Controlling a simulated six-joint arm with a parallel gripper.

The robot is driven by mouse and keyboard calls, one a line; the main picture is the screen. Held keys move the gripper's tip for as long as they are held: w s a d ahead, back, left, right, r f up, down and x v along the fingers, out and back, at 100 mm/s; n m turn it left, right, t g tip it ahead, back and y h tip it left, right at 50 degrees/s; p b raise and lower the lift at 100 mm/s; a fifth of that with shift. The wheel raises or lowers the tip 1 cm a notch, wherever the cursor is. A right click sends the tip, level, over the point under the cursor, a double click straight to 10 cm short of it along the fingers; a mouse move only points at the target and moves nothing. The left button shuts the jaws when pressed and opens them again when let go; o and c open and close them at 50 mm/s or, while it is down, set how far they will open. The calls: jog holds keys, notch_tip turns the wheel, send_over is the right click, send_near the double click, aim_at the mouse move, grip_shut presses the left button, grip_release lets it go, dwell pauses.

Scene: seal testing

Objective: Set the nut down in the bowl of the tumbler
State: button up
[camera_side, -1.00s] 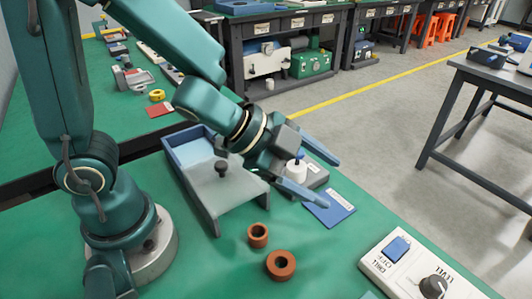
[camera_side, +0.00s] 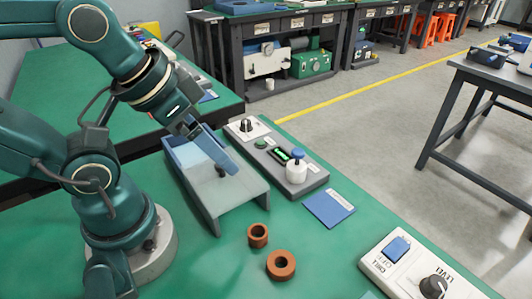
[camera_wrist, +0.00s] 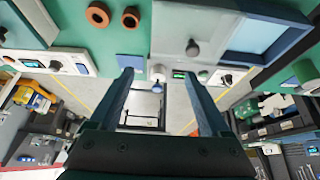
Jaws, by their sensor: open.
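No piece is plainly a nut or a tumbler; I cannot tell which things bear those names. Two brown thick rings lie flat on the green bench: a smaller ring (camera_side: 258,235) and a larger ring (camera_side: 281,265). They also show at the top of the wrist view (camera_wrist: 97,15). A grey tray (camera_side: 206,212) with blue walls holds a dark round knob (camera_side: 221,169). A white jar with a blue top (camera_side: 297,172) stands on a grey instrument. My gripper (camera_wrist: 157,78) is open and empty, with its fingers apart. In the side view it hangs over the tray, one finger hidden.
The grey instrument (camera_side: 268,150) with a green display lies right of the tray. A blue card (camera_side: 329,207) lies in front of it. A white control box (camera_side: 415,270) with a black dial is at lower right. Green bench around the rings is clear.

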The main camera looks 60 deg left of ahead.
jog(key=s+d+f+n+g+h, duration=0.1)
jog(key=d+f+g+h, duration=0.15)
jog(key=d, duration=0.55)
jog(key=d+f+n+g+h, duration=0.1)
jog(key=d+n+g+h, duration=0.2)
jog(key=d, duration=0.4)
jog(key=s+d+f+n+g, duration=0.1)
jog(key=s+d+f+g, duration=0.1)
jog(key=d, duration=0.2)
jog(key=s+d+f+n+g, duration=0.2)
jog(key=d+f, duration=0.1)
jog(key=d, duration=0.1)
jog(key=s+d+f+n+g, duration=0.1)
jog(key=s+d+f+g, duration=0.1)
jog(key=d+f, duration=0.1)
jog(key=shift+s+d+f+n+g+h, duration=0.1)
jog(key=shift+s+d+n+g+h, duration=0.2)
jog(key=shift+d, duration=0.4)
jog(key=shift+x, duration=2.85)
grip_shut()
